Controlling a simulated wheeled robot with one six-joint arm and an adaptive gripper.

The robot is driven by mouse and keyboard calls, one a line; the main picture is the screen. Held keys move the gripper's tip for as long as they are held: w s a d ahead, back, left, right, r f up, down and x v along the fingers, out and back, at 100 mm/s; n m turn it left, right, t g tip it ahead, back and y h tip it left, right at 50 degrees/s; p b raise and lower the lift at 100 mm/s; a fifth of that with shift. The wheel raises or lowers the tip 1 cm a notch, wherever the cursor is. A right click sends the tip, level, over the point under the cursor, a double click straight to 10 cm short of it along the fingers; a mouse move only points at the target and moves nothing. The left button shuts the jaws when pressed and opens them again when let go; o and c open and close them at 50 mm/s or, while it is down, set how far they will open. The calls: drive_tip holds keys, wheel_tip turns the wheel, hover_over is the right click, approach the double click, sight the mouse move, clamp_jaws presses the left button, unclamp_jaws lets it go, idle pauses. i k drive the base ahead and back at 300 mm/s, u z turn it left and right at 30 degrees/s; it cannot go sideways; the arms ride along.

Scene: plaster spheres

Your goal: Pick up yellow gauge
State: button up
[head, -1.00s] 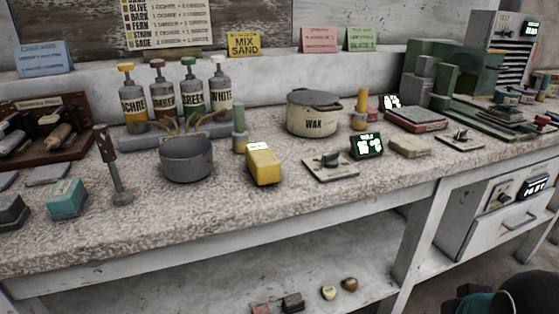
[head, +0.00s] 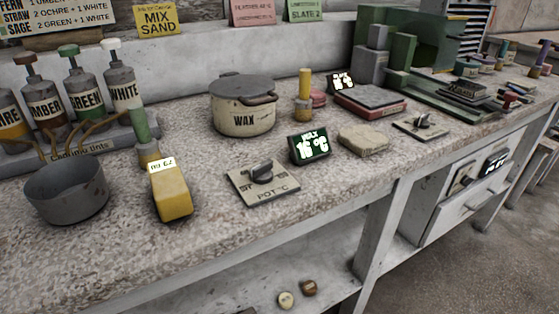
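A yellow block-shaped device (head: 171,194) with a small white label or display on top stands near the front of the stone worktop (head: 215,240). It is between the grey pot and the dial plate, and is likely the yellow gauge. My gripper is not in view.
A grey pot (head: 66,188) stands left of the yellow device. The wax pot (head: 243,106), dial plate (head: 263,184) and lit display (head: 310,146) are to its right. Tint bottles (head: 124,85) stand behind. Green machinery (head: 400,50) fills the back right.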

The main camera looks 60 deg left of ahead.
sight(170, 191)
drive_tip(key=z, duration=0.35)
drive_tip(key=k, duration=1.25)
drive_tip(key=u, duration=0.55)
